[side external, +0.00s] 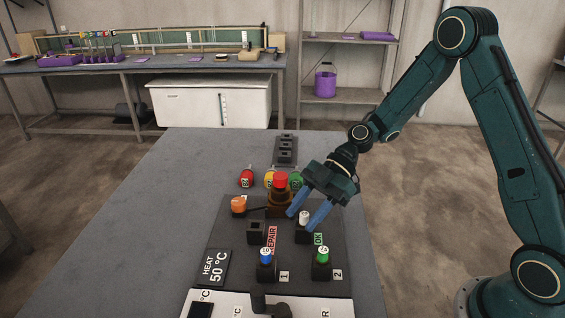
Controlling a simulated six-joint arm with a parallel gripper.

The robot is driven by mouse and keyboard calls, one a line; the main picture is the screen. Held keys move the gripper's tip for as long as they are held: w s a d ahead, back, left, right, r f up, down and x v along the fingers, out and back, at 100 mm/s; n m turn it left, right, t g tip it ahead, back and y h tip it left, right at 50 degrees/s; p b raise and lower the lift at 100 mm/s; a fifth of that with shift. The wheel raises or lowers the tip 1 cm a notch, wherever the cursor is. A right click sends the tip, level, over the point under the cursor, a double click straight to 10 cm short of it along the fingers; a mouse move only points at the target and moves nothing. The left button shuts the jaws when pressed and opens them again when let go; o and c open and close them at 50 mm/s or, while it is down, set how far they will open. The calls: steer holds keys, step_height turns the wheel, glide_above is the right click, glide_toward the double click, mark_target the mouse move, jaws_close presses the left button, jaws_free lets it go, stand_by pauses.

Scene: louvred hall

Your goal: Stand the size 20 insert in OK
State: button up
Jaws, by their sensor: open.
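The OK socket is a dark block (303,236) beside the green OK label (318,239). A small white-topped insert (304,216) stands upright at this block. My gripper (300,222) is open, with its blue fingers on either side of the white top; I cannot tell whether they touch it. A blue-topped insert (265,256) stands at place 1 and a green-topped one (322,254) at place 2. The size markings are too small to read, so I cannot tell which insert is size 20.
An empty-looking dark block (257,232) stands by the REPAIR label (271,240). A red-capped brown device (280,200) stands behind, close to my fingers. Red (247,177), yellow (269,178) and green (296,180) pieces lie beyond. The grey table's left side (150,220) is clear.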

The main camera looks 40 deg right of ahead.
steer(key=shift+d+r, duration=0.35)
steer(key=shift+r, duration=0.35)
steer(key=shift+d+r, duration=0.4)
steer(key=shift+r, duration=0.25)
steer(key=shift+d+r, duration=0.35)
steer(key=shift+r, duration=0.35)
steer(key=shift+d+r, duration=0.1)
steer(key=v, duration=1.1)
steer(key=shift+d+r, duration=0.2)
steer(key=shift+d, duration=0.1)
steer(key=s+a+r+m+t+h, duration=0.3)
steer(key=s+a+r+m+h, duration=0.25)
steer(key=s+m, duration=0.3)
steer(key=s+d+m+t+h, duration=0.1)
steer(key=s+d+m+h, duration=0.1)
steer(key=s+m, duration=0.2)
steer(key=s+d+r+m+t+h, duration=0.1)
steer(key=s+d+m+h, duration=0.1)
steer(key=s+m, duration=0.3)
steer(key=shift+s+d+t+h, duration=0.3)
steer(key=shift+s+h, duration=0.45)
steer(key=shift+s, duration=1.25)
